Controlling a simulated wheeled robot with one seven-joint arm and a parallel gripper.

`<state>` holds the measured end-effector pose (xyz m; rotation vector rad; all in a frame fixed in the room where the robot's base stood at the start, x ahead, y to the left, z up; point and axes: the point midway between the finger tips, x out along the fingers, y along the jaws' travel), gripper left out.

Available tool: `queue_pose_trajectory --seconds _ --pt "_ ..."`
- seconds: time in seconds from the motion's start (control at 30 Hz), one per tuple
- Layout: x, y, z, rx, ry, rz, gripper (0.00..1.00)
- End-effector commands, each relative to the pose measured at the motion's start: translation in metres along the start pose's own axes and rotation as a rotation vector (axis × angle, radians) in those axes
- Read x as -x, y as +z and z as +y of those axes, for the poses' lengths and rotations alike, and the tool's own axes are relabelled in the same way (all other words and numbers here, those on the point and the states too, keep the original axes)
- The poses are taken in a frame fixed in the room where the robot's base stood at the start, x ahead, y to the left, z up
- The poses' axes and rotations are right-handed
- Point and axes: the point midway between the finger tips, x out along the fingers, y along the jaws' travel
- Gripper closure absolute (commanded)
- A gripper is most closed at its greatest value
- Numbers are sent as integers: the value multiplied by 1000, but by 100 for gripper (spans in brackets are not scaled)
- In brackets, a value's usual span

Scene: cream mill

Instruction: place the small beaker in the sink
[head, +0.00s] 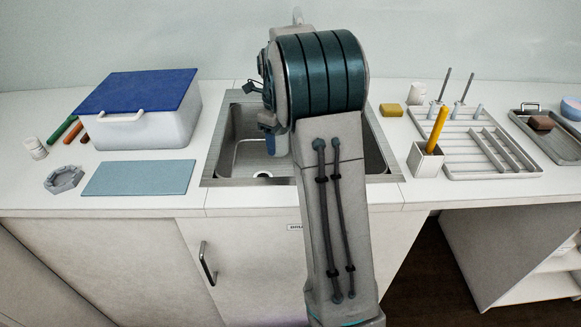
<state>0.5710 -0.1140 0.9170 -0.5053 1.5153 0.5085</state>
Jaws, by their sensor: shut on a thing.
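The steel sink (228,145) is set into the counter at the centre, and my arm covers much of it. A part of my gripper (269,142) shows left of the arm, pointing down over the basin. Its fingertips are mostly hidden. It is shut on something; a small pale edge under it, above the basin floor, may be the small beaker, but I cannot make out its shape. I see no clear beaker elsewhere on the counter.
Left of the sink are a blue-lidded white box (150,125), a blue mat (140,178) and a grey hexagonal dish (64,179). To the right are a pen cup (425,162), a drying rack (470,150) and a tray (560,143). A tap rises behind my arm.

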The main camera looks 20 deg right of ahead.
Motion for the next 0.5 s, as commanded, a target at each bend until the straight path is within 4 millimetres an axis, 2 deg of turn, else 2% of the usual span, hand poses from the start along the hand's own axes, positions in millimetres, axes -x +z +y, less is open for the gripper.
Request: queue_pose_trajectory --seconds 0.03,0.23,0.5 --pt "-11 -1 -1 -2 -1 -1 68" --pt "-31 -1 -1 -2 0 0 68" --pt "-71 0 1 3 0 0 68"
